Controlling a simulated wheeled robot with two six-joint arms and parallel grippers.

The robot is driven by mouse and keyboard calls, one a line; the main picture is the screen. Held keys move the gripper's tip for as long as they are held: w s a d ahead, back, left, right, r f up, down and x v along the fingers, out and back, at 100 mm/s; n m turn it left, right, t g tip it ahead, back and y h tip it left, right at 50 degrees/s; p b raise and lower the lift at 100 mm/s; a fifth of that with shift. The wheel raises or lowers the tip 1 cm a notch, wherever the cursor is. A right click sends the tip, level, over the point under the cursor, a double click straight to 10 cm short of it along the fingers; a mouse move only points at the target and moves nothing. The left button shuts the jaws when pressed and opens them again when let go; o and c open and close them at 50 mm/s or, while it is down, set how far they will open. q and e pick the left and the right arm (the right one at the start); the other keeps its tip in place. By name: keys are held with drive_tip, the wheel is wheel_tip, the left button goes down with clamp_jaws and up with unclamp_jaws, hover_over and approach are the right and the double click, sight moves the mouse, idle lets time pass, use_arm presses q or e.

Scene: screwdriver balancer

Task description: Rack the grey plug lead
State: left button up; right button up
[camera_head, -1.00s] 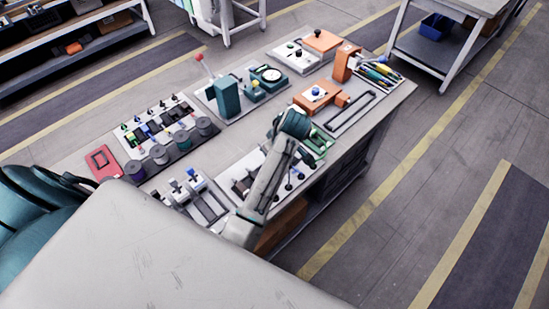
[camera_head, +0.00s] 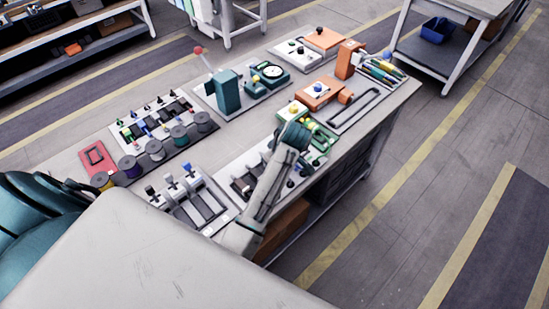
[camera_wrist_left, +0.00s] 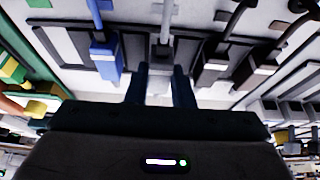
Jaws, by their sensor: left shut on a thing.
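In the left wrist view my left gripper (camera_wrist_left: 159,84) is shut on the grey plug (camera_wrist_left: 162,54). The plug's grey lead (camera_wrist_left: 167,16) runs up out of the picture. The plug is in line with a blue plug (camera_wrist_left: 106,60) on its left and two dark plugs (camera_wrist_left: 213,62) on its right, apart from them. A dark frame (camera_wrist_left: 65,45) runs behind the row; I cannot tell whether the grey plug touches it. In the head view my left arm reaches over the near part of the bench, and its fingertips are hidden.
A rack with black and blue-topped parts (camera_head: 190,205) stands left of my arm. A green unit (camera_head: 322,140) and an orange block (camera_head: 318,95) stand beyond it. Spools (camera_head: 180,135) and a red pad (camera_head: 97,158) are at the far left. The bench's right edge is close to my arm.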

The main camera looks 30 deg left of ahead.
use_arm(q)
drive_tip(key=shift+f, duration=0.1)
idle(0.5)
drive_tip(key=shift+f, duration=0.55)
idle(0.4)
drive_tip(key=o, duration=1)
drive_tip(key=shift+d+r+p, duration=0.1)
drive_tip(key=shift+r+p, duration=0.45)
drive_tip(key=shift+p+v, duration=4.6)
drive_tip(key=shift+v, duration=0.3)
